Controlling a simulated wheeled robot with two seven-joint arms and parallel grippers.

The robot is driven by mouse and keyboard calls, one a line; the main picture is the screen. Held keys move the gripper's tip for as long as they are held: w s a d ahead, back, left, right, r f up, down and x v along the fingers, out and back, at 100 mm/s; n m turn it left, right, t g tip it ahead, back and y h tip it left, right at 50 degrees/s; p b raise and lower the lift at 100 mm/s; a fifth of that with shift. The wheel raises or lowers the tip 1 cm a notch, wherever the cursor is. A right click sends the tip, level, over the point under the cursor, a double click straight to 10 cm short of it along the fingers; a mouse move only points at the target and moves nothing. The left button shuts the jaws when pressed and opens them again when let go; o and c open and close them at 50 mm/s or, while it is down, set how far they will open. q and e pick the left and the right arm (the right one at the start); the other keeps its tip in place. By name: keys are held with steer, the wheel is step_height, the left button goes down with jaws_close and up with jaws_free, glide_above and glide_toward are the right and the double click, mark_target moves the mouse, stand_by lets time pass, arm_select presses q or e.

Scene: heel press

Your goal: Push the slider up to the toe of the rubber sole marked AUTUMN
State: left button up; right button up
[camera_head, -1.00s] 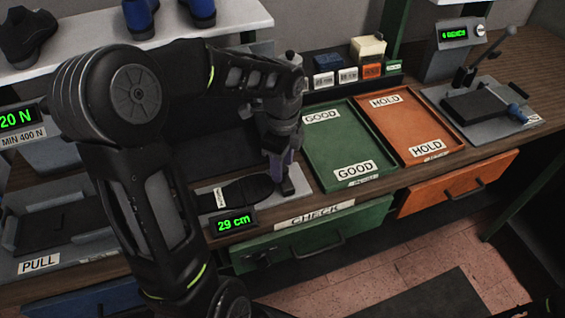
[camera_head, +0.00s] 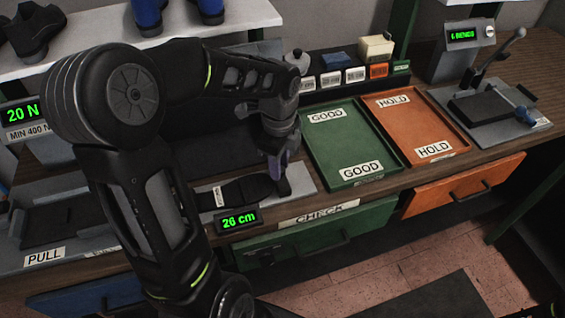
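The dark rubber sole (camera_head: 248,189) lies flat on the grey measuring plate (camera_head: 300,180). A small white label (camera_head: 219,197) sits at its left end, too small to read surely. The dark slider (camera_head: 284,187) stands at the sole's right end; I cannot tell whether they touch. My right gripper is not in view.
A green GOOD tray (camera_head: 345,146) and an orange HOLD tray (camera_head: 412,128) lie to the right. A bench device with a lever (camera_head: 497,58) stands at far right. A PULL station (camera_head: 62,235) is at left. Drawers hang below the front edge.

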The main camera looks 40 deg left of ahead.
arm_select(q)
steer(key=o, duration=0.4)
steer(key=shift+o, duration=0.2)
steer(key=shift+r+b, duration=0.4)
steer(key=shift+r, duration=3.5)
